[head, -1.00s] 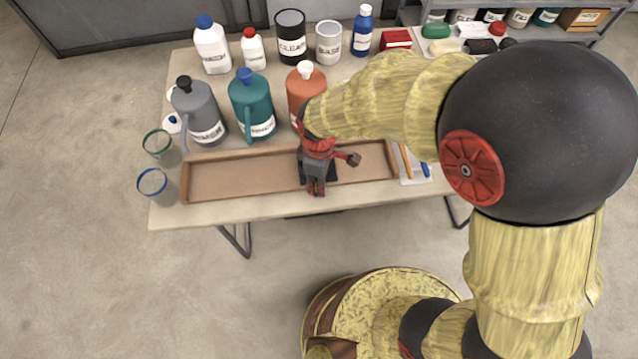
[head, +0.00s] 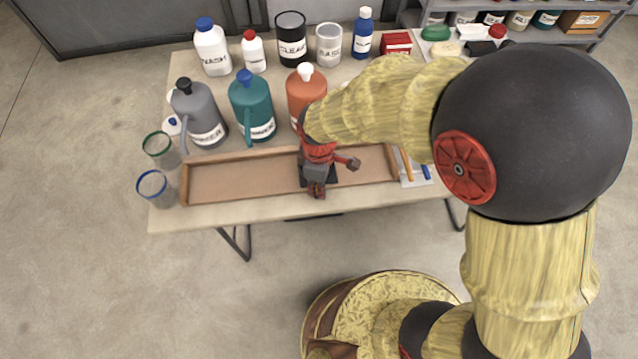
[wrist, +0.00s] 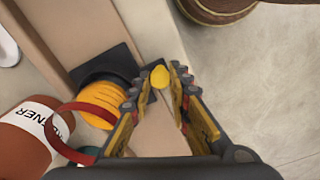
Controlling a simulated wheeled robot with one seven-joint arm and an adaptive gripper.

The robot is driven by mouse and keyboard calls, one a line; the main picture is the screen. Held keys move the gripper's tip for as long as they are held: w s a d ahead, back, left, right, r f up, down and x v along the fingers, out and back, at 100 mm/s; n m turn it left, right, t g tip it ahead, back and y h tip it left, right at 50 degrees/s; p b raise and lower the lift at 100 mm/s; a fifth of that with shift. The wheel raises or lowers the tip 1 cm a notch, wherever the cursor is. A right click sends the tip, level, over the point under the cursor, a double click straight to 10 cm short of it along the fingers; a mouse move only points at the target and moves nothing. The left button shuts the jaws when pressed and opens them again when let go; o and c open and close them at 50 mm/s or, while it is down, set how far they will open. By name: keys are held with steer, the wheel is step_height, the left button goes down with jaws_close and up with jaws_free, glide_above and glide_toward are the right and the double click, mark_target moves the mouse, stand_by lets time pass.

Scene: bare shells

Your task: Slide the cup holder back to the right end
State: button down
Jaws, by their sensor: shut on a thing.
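The cup holder (head: 333,180) is a small black-based piece in the long wooden tray, somewhat right of its middle. My gripper hides most of it in the head view. In the wrist view the holder shows as a black plate (wrist: 88,70) carrying a yellow ribbed part (wrist: 104,103). A red ring (wrist: 58,130) shows beside that part; I cannot tell if it is a cup rim. My gripper (wrist: 158,80) is shut on the holder's yellow knob (wrist: 160,77). In the head view my gripper (head: 316,188) is low, at the tray's front side.
The wooden tray (head: 240,178) has bare floor on both sides of the holder. Grey, teal and orange (head: 305,88) jugs stand close behind it. Green-rimmed and blue-rimmed cups (head: 153,186) stand left of it. Pencil-like tools (head: 407,165) lie beyond its right end.

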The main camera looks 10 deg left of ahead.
steer(key=shift+d, duration=0.1)
stand_by(0.4)
steer(key=w+d+p, duration=0.1)
steer(key=d, duration=0.4)
steer(key=w+d+p, duration=0.1)
steer(key=d, duration=0.4)
steer(key=w+d+p, duration=0.1)
steer(key=d+p, duration=0.1)
steer(key=d, duration=0.3)
steer(key=shift+w+d, duration=0.3)
steer(key=shift+w, duration=0.05)
steer(key=c, duration=2.1)
jaws_free()
steer(key=shift+o, duration=0.9)
steer(key=shift+d, duration=0.25)
steer(key=shift+a, duration=0.1)
steer(key=shift+w+r, duration=0.1)
steer(key=shift+r, duration=0.15)
step_height(320, 180, up, 12)
steer(key=shift+f, duration=0.25)
